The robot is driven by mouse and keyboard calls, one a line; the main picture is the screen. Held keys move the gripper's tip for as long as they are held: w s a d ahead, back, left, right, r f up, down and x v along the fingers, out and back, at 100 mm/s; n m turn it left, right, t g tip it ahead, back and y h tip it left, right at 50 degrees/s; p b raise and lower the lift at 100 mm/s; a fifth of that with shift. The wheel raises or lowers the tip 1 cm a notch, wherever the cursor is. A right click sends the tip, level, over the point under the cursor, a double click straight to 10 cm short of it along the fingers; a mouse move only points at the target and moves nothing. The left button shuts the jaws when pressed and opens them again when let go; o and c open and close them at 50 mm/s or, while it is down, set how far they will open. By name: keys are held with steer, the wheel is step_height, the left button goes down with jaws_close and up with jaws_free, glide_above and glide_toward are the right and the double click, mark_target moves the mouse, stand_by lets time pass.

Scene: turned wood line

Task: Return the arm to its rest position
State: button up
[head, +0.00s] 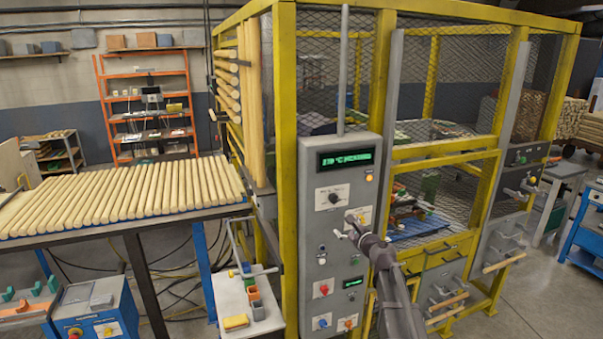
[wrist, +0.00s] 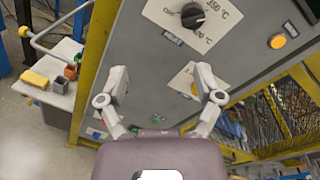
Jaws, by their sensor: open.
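My gripper (head: 352,226) is in front of the grey control panel (head: 312,245), near its labelled plates and just below the black rotary knob (head: 335,198). In the wrist view my gripper (wrist: 160,100) has its two fingers spread apart with nothing between them. The panel face lies beyond the fingers, and the knob (wrist: 193,15) is above them. My arm extends from the lower right of the head view and hides part of the panel's right edge.
A yellow mesh cage (head: 287,130) stands around the panel. A small white table (head: 238,297) with small bins and a yellow sponge-like block (head: 236,322) is at left. A long bench holds many wooden rods (head: 120,195). Floor shows at far right.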

steer(key=s+a+f+n+g+b, duration=0.3)
steer(key=s+a+f+n+g, duration=0.15)
steer(key=s+f+n, duration=0.35)
steer(key=s+a+f+n+g+b, duration=0.3)
steer(key=s+f+n+g, duration=0.2)
steer(key=s+f+n, duration=0.3)
steer(key=s+d+f+n+g+h+b, duration=0.2)
steer(key=s+d+f+n+g+h, duration=0.1)
steer(key=s+f, duration=0.3)
steer(key=s+d+f+n+g+h+b, duration=0.3)
steer(key=s+f+n, duration=0.2)
steer(key=s, duration=0.5)
step_height(320, 180, down, 2)
steer(key=shift+f+h, duration=0.25)
steer(key=shift+h, duration=0.15)
steer(key=shift+w+g, duration=0.2)
steer(key=shift+g, duration=0.05)
